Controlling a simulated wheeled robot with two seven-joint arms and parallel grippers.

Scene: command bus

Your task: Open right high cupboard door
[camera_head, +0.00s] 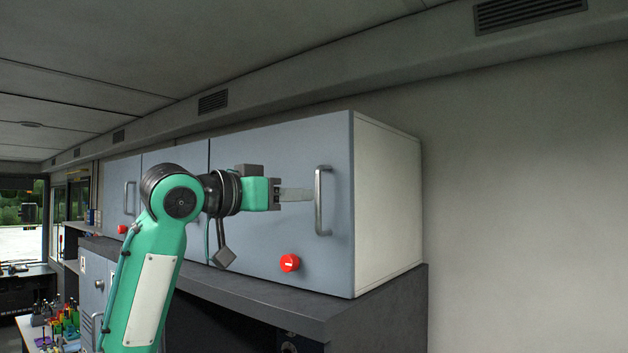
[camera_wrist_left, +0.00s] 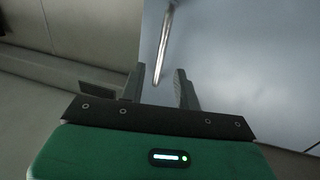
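The right high cupboard door (camera_head: 270,190) is a blue-grey panel, and it looks shut. Its vertical metal handle (camera_head: 319,201) is near the door's right edge. A red round knob (camera_head: 290,262) sits low on the door. My left gripper (camera_head: 308,194) reaches from the left, its fingertips close to the handle. In the left wrist view the fingers (camera_wrist_left: 160,90) stand apart, and the handle (camera_wrist_left: 163,45) runs down into the space between them. I cannot tell whether either finger touches it. My right gripper is in neither view.
More cupboard doors (camera_head: 119,180) continue to the left. A dark shelf ledge (camera_head: 385,295) runs under the cupboards. A bare wall (camera_head: 520,200) lies to the right. Coloured items (camera_head: 62,322) stand low at the left.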

